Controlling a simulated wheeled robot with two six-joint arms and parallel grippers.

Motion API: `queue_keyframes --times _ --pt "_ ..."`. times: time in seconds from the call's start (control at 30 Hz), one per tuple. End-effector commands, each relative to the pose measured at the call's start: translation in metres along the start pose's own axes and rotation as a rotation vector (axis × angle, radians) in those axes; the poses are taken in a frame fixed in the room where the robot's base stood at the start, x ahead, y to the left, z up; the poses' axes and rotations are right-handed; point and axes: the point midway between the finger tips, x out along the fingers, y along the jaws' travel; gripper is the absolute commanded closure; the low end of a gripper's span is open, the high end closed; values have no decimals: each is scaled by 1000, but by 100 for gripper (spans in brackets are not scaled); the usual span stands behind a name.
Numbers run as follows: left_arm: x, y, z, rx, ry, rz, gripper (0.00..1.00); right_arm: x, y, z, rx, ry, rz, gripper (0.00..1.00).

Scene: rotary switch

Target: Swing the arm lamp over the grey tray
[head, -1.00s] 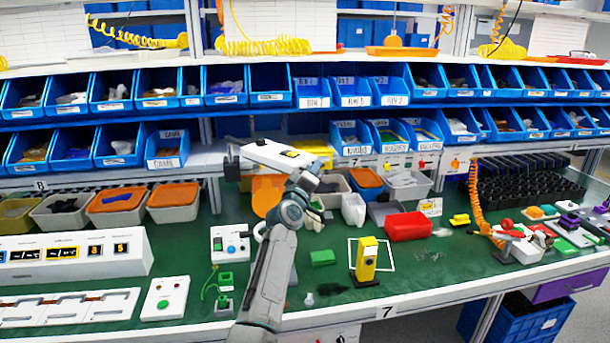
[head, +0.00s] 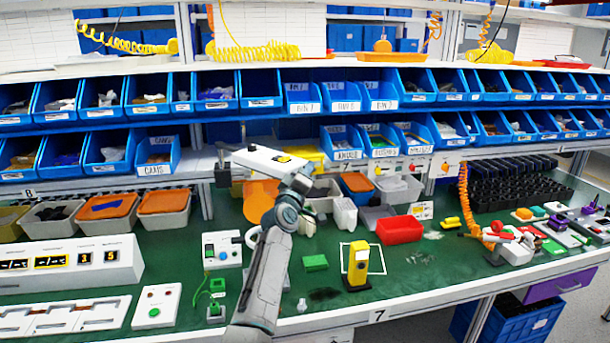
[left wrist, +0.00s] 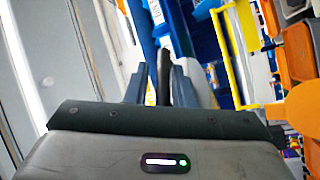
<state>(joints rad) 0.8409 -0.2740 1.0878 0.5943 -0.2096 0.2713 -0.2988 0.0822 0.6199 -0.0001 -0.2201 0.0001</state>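My left gripper (head: 224,165) is raised above the back of the bench and points left. In the left wrist view its two fingers (left wrist: 160,85) stand apart, with a thin dark upright bar (left wrist: 164,75) between them. A pale strip shows between the left finger and the bar. An orange disc (head: 258,202) is partly behind my left arm; it also shows in the left wrist view (left wrist: 300,106). It may belong to the arm lamp, but I cannot tell. A low grey tray (head: 372,214) lies behind the red box. My right gripper is not in view.
Blue bins line the shelves behind the bench. A red box (head: 400,230), a yellow upright device (head: 358,262) and a green block (head: 315,262) stand right of my arm. A white switch box (head: 222,250) stands left of it. Some green bench top is clear.

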Motion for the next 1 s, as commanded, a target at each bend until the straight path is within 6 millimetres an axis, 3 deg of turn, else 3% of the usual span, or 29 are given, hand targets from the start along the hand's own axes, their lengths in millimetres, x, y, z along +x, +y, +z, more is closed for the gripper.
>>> queue_keyframes --times 0.27,0.7,1.0 --pt "-19 -1 1 -1 0 1 78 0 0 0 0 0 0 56" --pt "-91 -2 1 -1 2 1 78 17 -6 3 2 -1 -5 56" --pt "-109 1 0 0 1 1 78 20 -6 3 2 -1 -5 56"
